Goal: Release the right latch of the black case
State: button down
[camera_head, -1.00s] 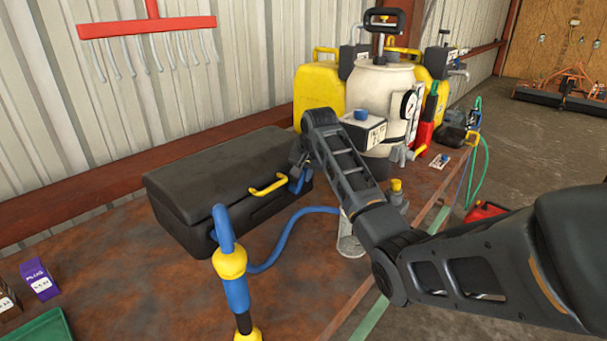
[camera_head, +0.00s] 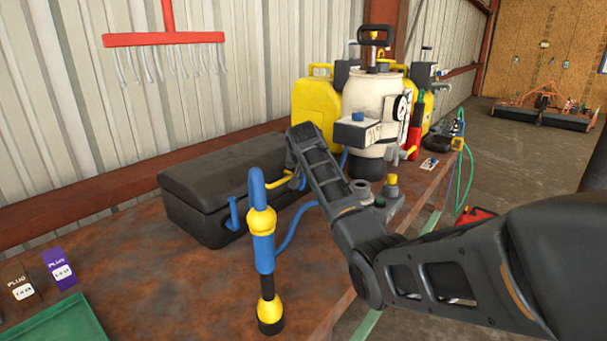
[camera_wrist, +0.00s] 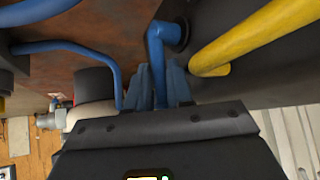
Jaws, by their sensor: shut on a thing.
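The black case (camera_head: 225,185) lies on the rusty bench with its lid down and a yellow handle (camera_head: 285,180) on its front. The handle also crosses the upper right of the wrist view (camera_wrist: 250,40). The blue left latch (camera_head: 232,212) stands on the case front. The blue right latch (camera_wrist: 157,50) is a bent lever coming out of the case's dark face in the wrist view. My gripper (camera_wrist: 160,85) is shut on this lever, one finger on each side. In the head view my gripper (camera_head: 300,180) is at the case's right front, largely hidden by my arm, which also hides the right latch.
A blue and yellow hand tool (camera_head: 264,255) with a blue hose stands before the case. A white tank (camera_head: 375,105) and yellow jugs (camera_head: 316,105) stand behind right. Small plug boxes (camera_head: 60,268) and a green tray (camera_head: 65,322) are at the left front.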

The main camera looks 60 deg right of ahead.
jog(key=c, duration=1.4)
grip_release()
jog(key=shift+a, duration=0.1)
jog(key=shift+b+v, duration=0.35)
jog(key=shift+v, duration=3.5)
